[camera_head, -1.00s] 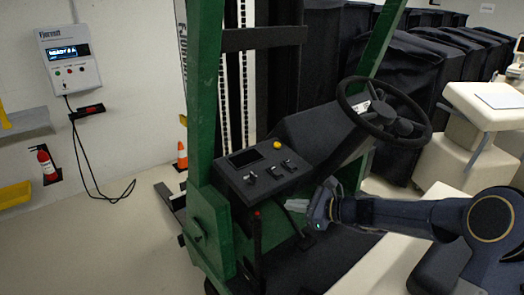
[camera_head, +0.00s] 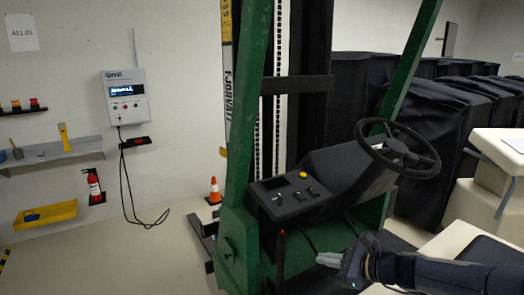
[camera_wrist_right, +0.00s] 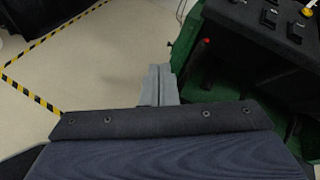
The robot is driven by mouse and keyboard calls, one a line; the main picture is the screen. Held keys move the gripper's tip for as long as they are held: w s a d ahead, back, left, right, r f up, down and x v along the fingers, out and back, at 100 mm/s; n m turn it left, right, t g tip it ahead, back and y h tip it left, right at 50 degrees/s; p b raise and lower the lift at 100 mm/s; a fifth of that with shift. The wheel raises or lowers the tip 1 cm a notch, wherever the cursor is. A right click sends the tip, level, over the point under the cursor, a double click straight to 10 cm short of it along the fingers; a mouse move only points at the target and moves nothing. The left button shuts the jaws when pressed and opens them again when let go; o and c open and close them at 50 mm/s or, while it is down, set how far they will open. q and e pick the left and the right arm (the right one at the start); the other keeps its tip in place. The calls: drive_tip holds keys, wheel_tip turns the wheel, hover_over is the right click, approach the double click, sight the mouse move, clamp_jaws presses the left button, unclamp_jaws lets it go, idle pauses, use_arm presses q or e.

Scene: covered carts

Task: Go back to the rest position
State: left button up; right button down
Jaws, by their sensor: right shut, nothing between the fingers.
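My right gripper (camera_head: 328,259) comes in from the lower right of the head view, low beside the green forklift (camera_head: 236,235) and below its dashboard (camera_head: 300,195). Its grey fingers are together and hold nothing; they also show in the right wrist view (camera_wrist_right: 160,84), over the pale floor at the forklift's edge. In the head view a gap shows between the gripper and the dashboard. The left gripper is not in view.
The steering wheel (camera_head: 398,148) stands above my right arm. Covered carts (camera_head: 440,125) fill the back right. A charger box (camera_head: 124,97) with a cable hangs on the wall. An orange cone (camera_head: 214,191) stands left of the forklift.

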drive_tip(key=s+r+n+g+h+b, duration=0.25)
drive_tip(key=s+n, duration=0.75)
drive_tip(key=s, duration=0.5)
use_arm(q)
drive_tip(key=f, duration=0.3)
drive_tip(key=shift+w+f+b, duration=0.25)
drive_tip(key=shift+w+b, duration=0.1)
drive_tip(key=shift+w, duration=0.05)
use_arm(e)
drive_tip(key=s+d+f+n+h, duration=0.1)
drive_tip(key=s+f+n+h, duration=0.1)
drive_tip(key=s+n, duration=0.3)
drive_tip(key=s+d+f+n+h, duration=0.2)
drive_tip(key=s+f+n, duration=0.2)
drive_tip(key=s, duration=0.9)
drive_tip(key=shift+d+n+h, duration=0.3)
drive_tip(key=shift+n+h, duration=0.05)
drive_tip(key=shift+n, duration=0.45)
drive_tip(key=shift+s+f+g, duration=0.1)
drive_tip(key=shift+g, duration=0.15)
